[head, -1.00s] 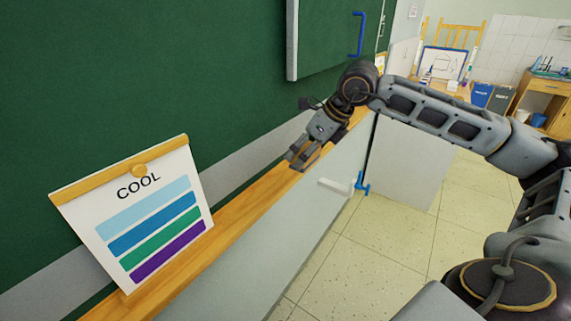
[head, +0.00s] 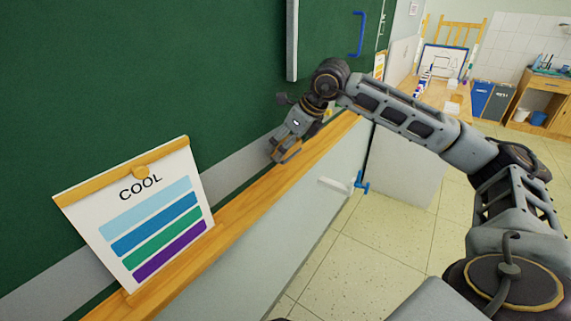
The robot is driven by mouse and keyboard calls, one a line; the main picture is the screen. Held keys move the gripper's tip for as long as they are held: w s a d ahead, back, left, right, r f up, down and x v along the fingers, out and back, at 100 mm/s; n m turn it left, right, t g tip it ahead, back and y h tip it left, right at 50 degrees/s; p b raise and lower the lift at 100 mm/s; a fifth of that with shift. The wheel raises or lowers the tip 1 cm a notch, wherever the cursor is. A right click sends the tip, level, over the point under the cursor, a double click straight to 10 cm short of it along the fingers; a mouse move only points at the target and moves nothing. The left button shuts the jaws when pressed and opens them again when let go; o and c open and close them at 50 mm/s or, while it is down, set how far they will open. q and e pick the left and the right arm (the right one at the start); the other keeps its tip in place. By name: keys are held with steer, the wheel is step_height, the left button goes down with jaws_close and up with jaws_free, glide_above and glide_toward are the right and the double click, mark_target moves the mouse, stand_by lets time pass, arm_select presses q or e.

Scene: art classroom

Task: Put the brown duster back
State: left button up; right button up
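My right gripper (head: 285,153) is at the rear edge of the wooden ledge (head: 245,212) below the green board (head: 180,70). Its arm reaches in from the right, and the fingers point down toward the ledge. Orange-brown shows around and between the fingers. I cannot tell whether this is the duster or the ledge behind, nor whether the fingers are open or shut. No brown duster can be made out clearly. My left gripper is out of view.
A "COOL" colour chart (head: 150,215) leans against the board on the ledge, left of the gripper. A blue-and-white handle (head: 345,185) juts from the panel below the ledge. The ledge between chart and gripper is clear. Tables and bins stand far right.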

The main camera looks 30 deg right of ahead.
mark_target(287, 157)
steer(key=shift+f, duration=0.85)
steer(key=shift+f+b, duration=0.3)
steer(key=shift+f, duration=1)
steer(key=shift+w+a+f, duration=0.1)
steer(key=shift+w+f, duration=0.1)
steer(key=shift+f, duration=1.1)
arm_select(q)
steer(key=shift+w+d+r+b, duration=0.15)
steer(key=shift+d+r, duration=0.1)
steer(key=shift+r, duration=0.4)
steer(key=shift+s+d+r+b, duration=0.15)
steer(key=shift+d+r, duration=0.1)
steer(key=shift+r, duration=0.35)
arm_select(e)
steer(key=shift+f, duration=0.1)
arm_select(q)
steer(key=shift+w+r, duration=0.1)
